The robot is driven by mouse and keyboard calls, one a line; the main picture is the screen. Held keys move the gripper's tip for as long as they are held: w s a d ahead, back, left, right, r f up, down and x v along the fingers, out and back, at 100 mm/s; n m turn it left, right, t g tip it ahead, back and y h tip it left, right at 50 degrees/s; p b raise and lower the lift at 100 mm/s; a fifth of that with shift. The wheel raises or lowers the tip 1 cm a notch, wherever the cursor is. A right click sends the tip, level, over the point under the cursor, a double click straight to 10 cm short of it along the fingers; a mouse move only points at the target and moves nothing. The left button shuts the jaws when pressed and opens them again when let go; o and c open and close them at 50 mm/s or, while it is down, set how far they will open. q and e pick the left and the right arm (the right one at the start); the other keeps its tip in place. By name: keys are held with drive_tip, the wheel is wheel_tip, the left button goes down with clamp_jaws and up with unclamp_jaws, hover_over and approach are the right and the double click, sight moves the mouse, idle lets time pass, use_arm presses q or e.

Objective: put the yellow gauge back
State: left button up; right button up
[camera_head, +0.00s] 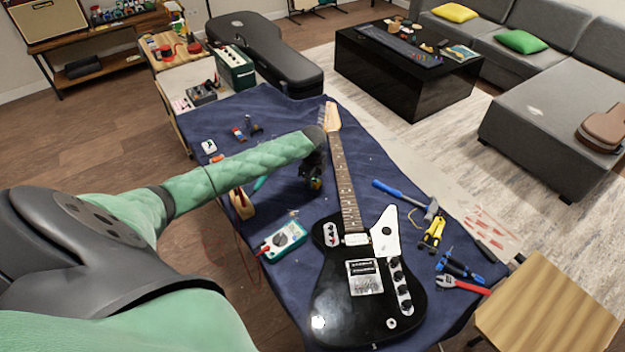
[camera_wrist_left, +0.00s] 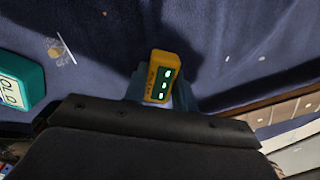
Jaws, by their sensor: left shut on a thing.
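The yellow gauge (camera_wrist_left: 162,76) shows in the left wrist view as a small yellow block with green lit marks on its face. It is held at my left gripper (camera_head: 314,183), which is shut on it. In the head view the gripper is over the blue cloth, just left of the guitar neck, and mostly hides the gauge. The wrist view shows dark cloth behind the gauge; I cannot tell how high it is held. My right gripper is not in view.
A black electric guitar (camera_head: 340,295) lies on the blue cloth (camera_head: 272,107). A teal multimeter (camera_head: 284,241) lies left of its body. A hammer (camera_head: 405,198), yellow-handled pliers (camera_head: 433,233) and a red wrench (camera_head: 462,285) lie at right. Some cloth between multimeter and neck is bare.

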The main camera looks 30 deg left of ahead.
use_arm(q)
drive_tip(key=shift+f, duration=0.2)
drive_tip(key=o, duration=1.1)
drive_tip(key=shift+c, duration=0.2)
drive_tip(key=shift+r, duration=0.1)
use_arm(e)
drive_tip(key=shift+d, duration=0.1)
use_arm(q)
drive_tip(key=shift+r, duration=0.25)
drive_tip(key=shift+r+b, duration=0.3)
drive_tip(key=shift+r, duration=0.05)
wheel_tip(320, 180, up, 4)
drive_tip(key=shift+r+b, duration=0.25)
drive_tip(key=shift+b, duration=0.55)
wheel_tip(320, 180, up, 7)
drive_tip(key=b, duration=0.1)
drive_tip(key=shift+f+b, duration=0.2)
drive_tip(key=shift+b, duration=0.15)
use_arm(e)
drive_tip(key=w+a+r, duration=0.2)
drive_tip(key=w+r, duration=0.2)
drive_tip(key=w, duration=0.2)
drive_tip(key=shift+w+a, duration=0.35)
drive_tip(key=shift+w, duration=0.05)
